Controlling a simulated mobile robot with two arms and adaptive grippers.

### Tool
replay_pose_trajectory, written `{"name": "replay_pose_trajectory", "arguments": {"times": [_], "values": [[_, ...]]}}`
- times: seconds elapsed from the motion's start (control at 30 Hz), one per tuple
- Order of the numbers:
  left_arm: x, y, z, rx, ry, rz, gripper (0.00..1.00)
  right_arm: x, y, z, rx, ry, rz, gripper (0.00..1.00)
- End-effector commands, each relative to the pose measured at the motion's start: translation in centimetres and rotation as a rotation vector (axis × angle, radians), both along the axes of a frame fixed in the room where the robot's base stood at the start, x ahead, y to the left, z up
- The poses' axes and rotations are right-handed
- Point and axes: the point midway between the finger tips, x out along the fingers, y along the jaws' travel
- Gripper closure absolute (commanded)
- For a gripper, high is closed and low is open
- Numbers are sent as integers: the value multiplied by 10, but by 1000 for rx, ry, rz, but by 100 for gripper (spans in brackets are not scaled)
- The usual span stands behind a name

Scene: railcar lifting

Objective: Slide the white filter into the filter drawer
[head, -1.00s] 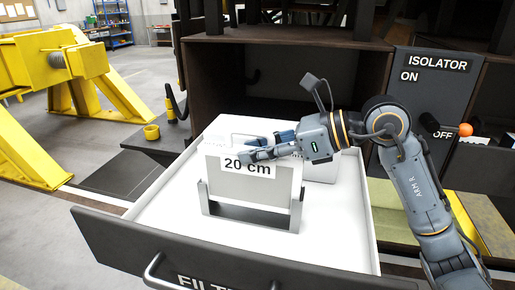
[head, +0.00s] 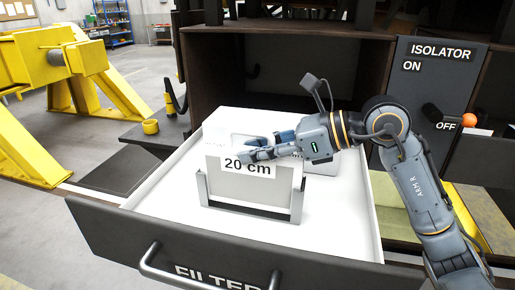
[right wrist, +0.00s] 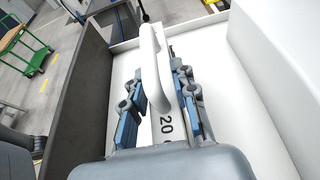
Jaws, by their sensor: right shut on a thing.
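The white filter (head: 240,184) is a flat upright panel labelled "20 cm". It stands between the uprights of a grey metal bracket (head: 250,211) in the open filter drawer (head: 344,226). Whether its lower edge rests on the bracket cannot be told. My right gripper (head: 262,153) is at the top of the filter, shut on it. In the right wrist view my right gripper's blue-padded fingers (right wrist: 158,105) lie on both sides of the filter's white top and handle (right wrist: 152,65). My left gripper is not in view.
A white box-like block (head: 322,163) stands in the drawer behind the filter. The drawer's dark front (head: 115,236) has a bar handle. A dark cabinet rises behind, with an isolator lever (head: 445,118) at right. Yellow supports (head: 105,105) stand at left.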

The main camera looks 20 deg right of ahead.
Motion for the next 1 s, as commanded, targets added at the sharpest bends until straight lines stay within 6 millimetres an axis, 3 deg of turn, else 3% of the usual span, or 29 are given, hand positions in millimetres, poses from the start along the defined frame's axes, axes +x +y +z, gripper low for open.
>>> {"name": "replay_pose_trajectory", "arguments": {"times": [0.4,0.43,0.53,0.57,0.87,1.0], "values": [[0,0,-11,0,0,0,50,0,0,-11,1,-2,0,100],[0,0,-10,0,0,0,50,0,0,-10,1,-2,-1,68],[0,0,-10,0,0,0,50,0,0,-9,1,-2,0,48],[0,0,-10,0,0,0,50,0,0,-10,1,-2,0,46],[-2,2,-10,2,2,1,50,0,-1,-10,-1,1,0,46],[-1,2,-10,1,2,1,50,-6,-11,-6,-2,1,-2,46]]}}
